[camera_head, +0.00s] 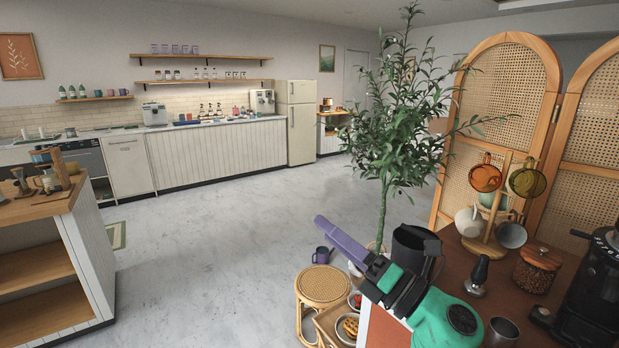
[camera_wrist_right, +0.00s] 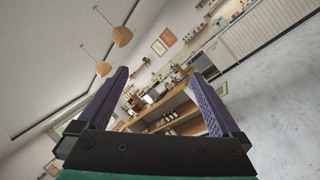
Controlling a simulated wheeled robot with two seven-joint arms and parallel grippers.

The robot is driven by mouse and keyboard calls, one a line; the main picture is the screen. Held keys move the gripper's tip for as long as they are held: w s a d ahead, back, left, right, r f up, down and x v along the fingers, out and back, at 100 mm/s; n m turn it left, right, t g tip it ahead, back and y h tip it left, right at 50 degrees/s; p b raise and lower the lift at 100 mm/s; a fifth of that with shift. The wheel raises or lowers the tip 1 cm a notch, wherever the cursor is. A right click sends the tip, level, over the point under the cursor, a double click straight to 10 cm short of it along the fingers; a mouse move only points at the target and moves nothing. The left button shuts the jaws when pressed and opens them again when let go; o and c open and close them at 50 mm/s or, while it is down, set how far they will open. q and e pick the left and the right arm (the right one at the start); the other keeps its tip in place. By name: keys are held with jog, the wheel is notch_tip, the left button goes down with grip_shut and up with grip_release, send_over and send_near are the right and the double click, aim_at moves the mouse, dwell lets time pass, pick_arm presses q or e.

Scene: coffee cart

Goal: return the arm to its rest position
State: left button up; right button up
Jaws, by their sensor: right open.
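My right gripper (camera_head: 342,240) comes in from the lower right in the head view, on my green wrist. It is raised at the left edge of the brown coffee cart (camera_head: 462,260), pointing to the upper left. In the right wrist view, its two purple fingers (camera_wrist_right: 155,100) stand wide apart with nothing between them. Through the gap a wooden shelf unit (camera_wrist_right: 158,122) shows in the distance. My left gripper is in neither view.
A dark pitcher (camera_head: 415,248), a tamper (camera_head: 478,272), a mug tree (camera_head: 497,215), a bean jar (camera_head: 538,268) and a black machine (camera_head: 597,290) stand on the cart. A rattan stool (camera_head: 323,287) and a tall plant (camera_head: 390,130) are close to the gripper. The middle floor (camera_head: 220,235) is clear.

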jog(key=w+d+f+m+t+h, duration=0.1)
jog(key=d+f+m+t+h, duration=0.25)
jog(key=d+m+h, duration=0.5)
jog(key=w+d+f+m+t+h, duration=0.2)
jog(key=d+f+m+h, duration=0.25)
jog(key=m, duration=0.65)
jog(key=s+d+f+m+g+h, duration=0.2)
jog(key=d+f+m+g, duration=0.15)
jog(key=f, duration=0.35)
jog(key=s+d+f+m+g+h, duration=0.2)
jog(key=s+f+m+g, duration=0.15)
jog(key=f, duration=0.25)
jog(key=s+f+m+g, duration=0.7)
jog(key=s+f+g, duration=0.2)
jog(key=s+f, duration=0.8)
jog(key=s+f+g, duration=0.2)
jog(key=s+f, duration=0.1)
jog(key=f, duration=1.7)
jog(key=s+d+f, duration=0.3)
jog(key=s+f, duration=1.2)
jog(key=s, duration=0.2)
jog(key=shift+s+d+f+g+y, duration=0.2)
jog(key=shift+f+g+y, duration=0.1)
jog(key=shift+f+g, duration=0.05)
